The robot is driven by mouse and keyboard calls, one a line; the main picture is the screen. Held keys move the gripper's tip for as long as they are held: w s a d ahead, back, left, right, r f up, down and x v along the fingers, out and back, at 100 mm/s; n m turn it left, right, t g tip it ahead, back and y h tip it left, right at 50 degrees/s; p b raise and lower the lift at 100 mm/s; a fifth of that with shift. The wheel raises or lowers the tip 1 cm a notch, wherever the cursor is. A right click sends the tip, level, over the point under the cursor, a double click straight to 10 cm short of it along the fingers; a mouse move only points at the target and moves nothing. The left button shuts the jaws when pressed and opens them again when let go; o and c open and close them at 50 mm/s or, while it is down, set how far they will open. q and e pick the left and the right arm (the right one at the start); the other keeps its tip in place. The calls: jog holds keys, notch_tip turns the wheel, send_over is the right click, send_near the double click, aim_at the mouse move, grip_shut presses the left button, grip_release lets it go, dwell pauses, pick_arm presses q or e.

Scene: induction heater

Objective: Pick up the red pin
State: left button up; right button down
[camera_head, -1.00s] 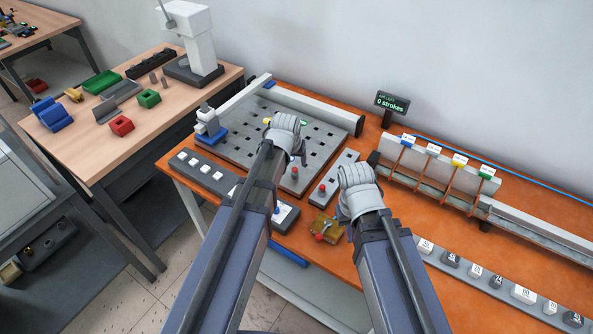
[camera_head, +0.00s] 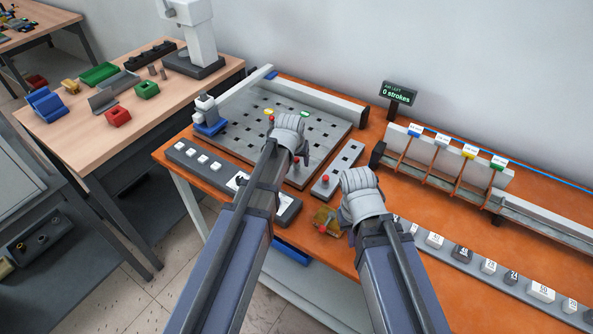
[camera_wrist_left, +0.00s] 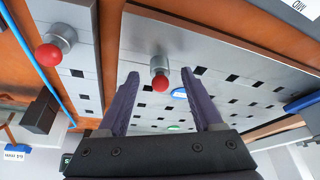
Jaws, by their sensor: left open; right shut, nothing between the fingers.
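A pin with a red ball top (camera_head: 296,160) stands on the near part of the perforated grey plate (camera_head: 240,143). My left gripper (camera_head: 289,135) is just above it in the head view, with its fingertips hidden behind the wrist. In the left wrist view the red pin (camera_wrist_left: 160,84) with its metal collar appears between the two open, dark fingers, apart from both. A second red-topped pin (camera_head: 325,180) stands on a narrow grey bar beside the plate and shows at left in the wrist view (camera_wrist_left: 49,54). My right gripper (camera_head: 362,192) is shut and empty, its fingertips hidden.
A brass block (camera_head: 326,216) with a red knob sits at the front edge beside my right gripper. A rack with coloured labels (camera_head: 447,162) stands behind right. A row of labelled blocks (camera_head: 488,267) runs along the right. A counter reads 0 strokes (camera_head: 398,93).

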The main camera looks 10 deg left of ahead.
pick_arm(q)
jog(key=shift+w+f, duration=0.2)
jog(key=shift+f, duration=0.35)
jog(key=shift+r, duration=0.1)
grip_shut()
